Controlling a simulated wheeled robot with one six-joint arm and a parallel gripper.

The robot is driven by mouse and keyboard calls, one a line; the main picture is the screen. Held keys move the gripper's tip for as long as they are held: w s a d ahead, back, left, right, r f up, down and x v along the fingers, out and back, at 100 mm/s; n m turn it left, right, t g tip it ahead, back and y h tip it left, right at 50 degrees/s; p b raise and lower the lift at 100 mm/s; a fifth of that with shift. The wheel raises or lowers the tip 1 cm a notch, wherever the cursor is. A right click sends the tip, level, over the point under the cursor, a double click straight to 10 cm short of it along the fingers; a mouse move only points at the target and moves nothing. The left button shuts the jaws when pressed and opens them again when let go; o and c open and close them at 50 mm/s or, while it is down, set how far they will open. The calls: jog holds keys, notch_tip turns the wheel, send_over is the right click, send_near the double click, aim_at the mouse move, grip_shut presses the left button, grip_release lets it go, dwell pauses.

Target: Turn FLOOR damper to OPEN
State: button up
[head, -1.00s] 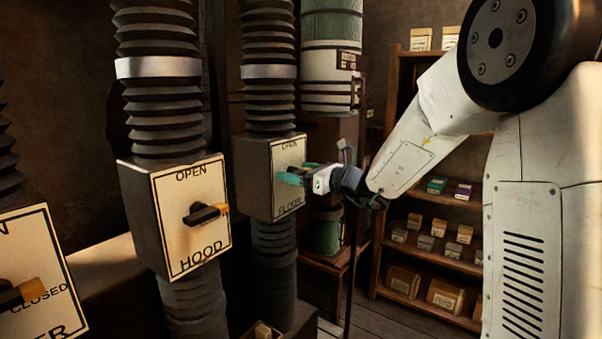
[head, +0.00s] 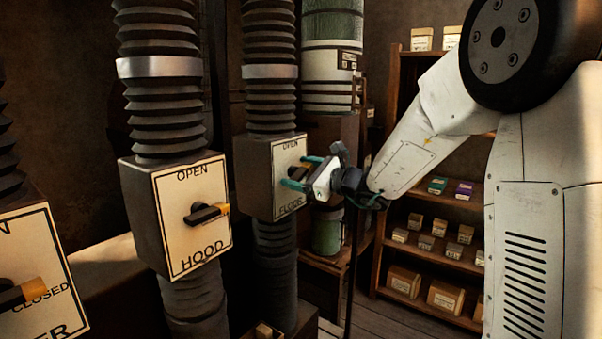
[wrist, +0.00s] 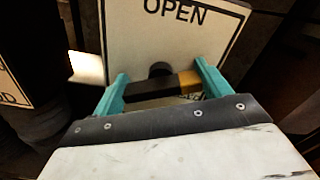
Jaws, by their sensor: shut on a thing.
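The FLOOR damper box (head: 258,185) has a pale plate with OPEN at the top and FLOOR at the bottom. Its dark handle with a yellow tip (wrist: 155,91) lies roughly level across the plate in the wrist view, tip to the right, below OPEN. My gripper (head: 299,172) is at the plate with its teal fingers either side of the handle, shut on it end to end. In the wrist view one finger is at the dark left end and the other at the yellow end. The lower lettering is mostly hidden there.
The HOOD damper box (head: 190,214) stands to the left, its handle level. Another damper box (head: 38,270) is at the far left edge, with CLOSED showing. A wooden shelf (head: 393,130) with small boxes stands behind my arm.

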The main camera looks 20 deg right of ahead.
jog(key=n, duration=0.6)
jog(key=shift+s+f, duration=0.1)
jog(key=shift+f, duration=0.05)
jog(key=n, duration=0.6)
jog(key=shift+f+n, duration=0.15)
jog(key=shift+n, duration=0.25)
jog(key=o, duration=1)
jog(key=shift+s, duration=0.1)
jog(key=v, duration=0.7)
jog(key=shift+s+d, duration=0.15)
jog(key=shift+s, duration=0.1)
